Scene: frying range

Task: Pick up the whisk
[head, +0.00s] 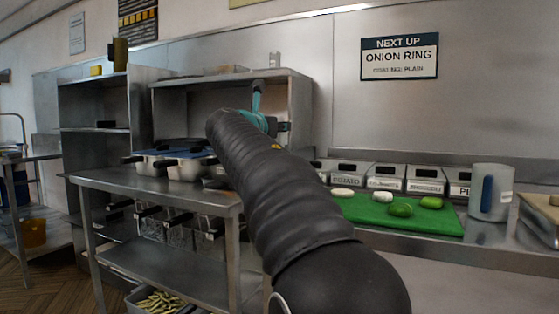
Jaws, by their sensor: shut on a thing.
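My arm in its black ribbed sleeve reaches up from the bottom middle. At its far end my gripper (266,121) shows only as small teal and dark parts, in front of the steel shelf unit. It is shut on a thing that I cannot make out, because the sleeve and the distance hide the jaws. A thin teal piece (257,97) stands up from the end of the arm. I cannot tell whether it is part of the gripper or of the held thing. No whisk can be told apart for certain in this view.
A steel table (140,181) with pans stands left of my arm, fry baskets below it. On the right counter are a green board (437,222) with onions and green vegetables, labelled bins (386,178) and a grey jug (490,191). Steel shelves (300,95) stand behind.

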